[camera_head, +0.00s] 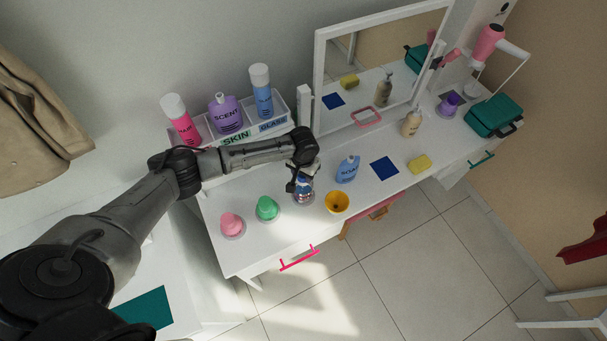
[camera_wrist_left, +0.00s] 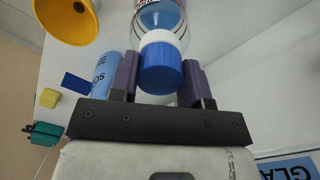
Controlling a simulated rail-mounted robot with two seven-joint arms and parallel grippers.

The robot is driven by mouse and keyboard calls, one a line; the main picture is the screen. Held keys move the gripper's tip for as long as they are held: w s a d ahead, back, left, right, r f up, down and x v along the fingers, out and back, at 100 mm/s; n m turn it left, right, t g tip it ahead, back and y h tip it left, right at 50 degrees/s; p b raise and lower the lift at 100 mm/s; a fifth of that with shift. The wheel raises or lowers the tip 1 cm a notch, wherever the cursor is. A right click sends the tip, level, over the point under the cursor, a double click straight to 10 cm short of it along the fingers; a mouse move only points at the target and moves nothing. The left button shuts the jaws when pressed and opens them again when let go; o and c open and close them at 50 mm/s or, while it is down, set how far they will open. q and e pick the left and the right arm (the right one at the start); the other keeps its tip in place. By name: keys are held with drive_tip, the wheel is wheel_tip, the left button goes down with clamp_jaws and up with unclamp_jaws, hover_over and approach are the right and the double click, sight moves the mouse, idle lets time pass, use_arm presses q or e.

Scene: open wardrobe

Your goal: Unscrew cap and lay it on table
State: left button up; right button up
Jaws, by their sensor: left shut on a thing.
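A clear bottle with blue contents (camera_head: 304,196) stands on the white table under my left gripper (camera_head: 301,178). In the left wrist view the bottle (camera_wrist_left: 163,14) shows at the top, with a white ring and a blue cap (camera_wrist_left: 160,70) in line with it. My left gripper (camera_wrist_left: 158,82) is shut on the blue cap, with one purple finger on each side. I cannot tell whether the cap is loose from the neck. The gripper partly hides the cap in the head view. My right gripper is not in view.
A yellow funnel-like cup (camera_head: 337,202) and a blue soap bottle (camera_head: 347,169) stand close to the right of the bottle. Green (camera_head: 267,208) and pink (camera_head: 232,224) items stand to its left. A tray (camera_head: 287,116) with several bottles is behind. Bare table lies between these and the front edge.

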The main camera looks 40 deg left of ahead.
use_arm(q)
drive_tip(key=shift+r+n+p, duration=0.1)
drive_tip(key=shift+n+p, duration=1.8)
drive_tip(key=shift+p, duration=0.1)
drive_tip(key=shift+n+p, duration=2.4)
drive_tip(key=shift+n, duration=0.2)
drive_tip(key=shift+n+p, duration=1.35)
drive_tip(key=shift+n, duration=0.55)
drive_tip(key=n+p, duration=0.1)
drive_tip(key=n, duration=0.1)
drive_tip(key=shift+n, duration=0.4)
drive_tip(key=shift+n+p, duration=0.45)
drive_tip(key=shift+n, duration=0.15)
drive_tip(key=o, duration=1)
drive_tip(key=shift+c, duration=0.2)
drive_tip(key=shift+c, duration=0.3)
